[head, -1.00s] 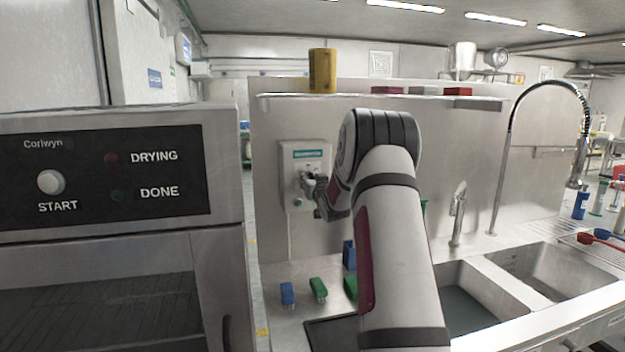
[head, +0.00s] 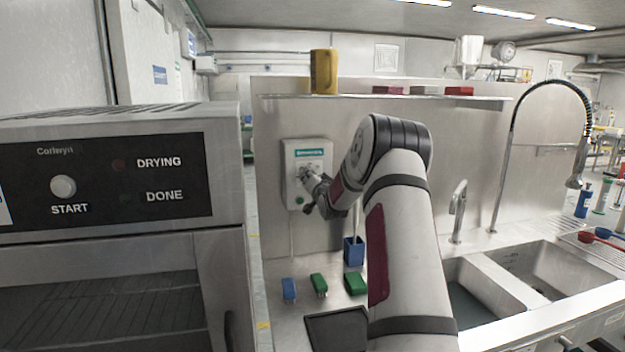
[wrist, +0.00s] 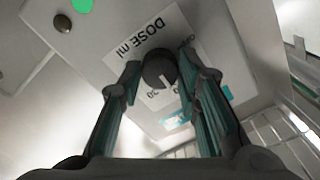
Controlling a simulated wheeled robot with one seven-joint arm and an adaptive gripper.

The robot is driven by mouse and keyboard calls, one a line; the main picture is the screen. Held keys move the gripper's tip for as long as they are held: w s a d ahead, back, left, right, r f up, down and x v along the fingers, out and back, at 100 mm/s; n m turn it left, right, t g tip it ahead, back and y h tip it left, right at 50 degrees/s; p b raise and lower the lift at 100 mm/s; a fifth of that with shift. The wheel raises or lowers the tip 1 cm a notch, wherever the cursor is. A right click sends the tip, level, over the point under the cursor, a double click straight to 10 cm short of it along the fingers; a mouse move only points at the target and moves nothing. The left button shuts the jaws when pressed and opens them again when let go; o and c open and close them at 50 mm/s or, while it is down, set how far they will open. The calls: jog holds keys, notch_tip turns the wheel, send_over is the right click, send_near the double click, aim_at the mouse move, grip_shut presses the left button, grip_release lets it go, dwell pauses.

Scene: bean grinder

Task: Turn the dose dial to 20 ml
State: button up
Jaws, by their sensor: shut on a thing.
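The dose dial (wrist: 159,71) is a dark round knob with a pale pointer mark, on a white label reading "DOSE ml" (wrist: 145,38). In the wrist view the label appears turned, and a "20" (wrist: 151,93) shows beside the knob, partly covered. Other numbers are hidden or too small to read, so I cannot tell the exact setting. My gripper (wrist: 160,70) has its fingers on either side of the dial and is shut on it. In the head view my gripper (head: 307,182) reaches the front of the white wall-mounted dispenser (head: 320,162) and covers most of the dial.
A green button (head: 298,200) sits low on the dispenser. Below are a blue holder (head: 353,253), a blue brush (head: 288,289) and green brushes (head: 318,284). A shelf (head: 420,97) runs above, a sink (head: 548,270) lies right, and a drying cabinet (head: 110,225) stands left.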

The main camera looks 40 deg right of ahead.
jog(key=o, duration=1.1)
jog(key=shift+o, duration=0.2)
jog(key=shift+s, duration=0.1)
jog(key=v, duration=1.2)
jog(key=shift+f, duration=0.1)
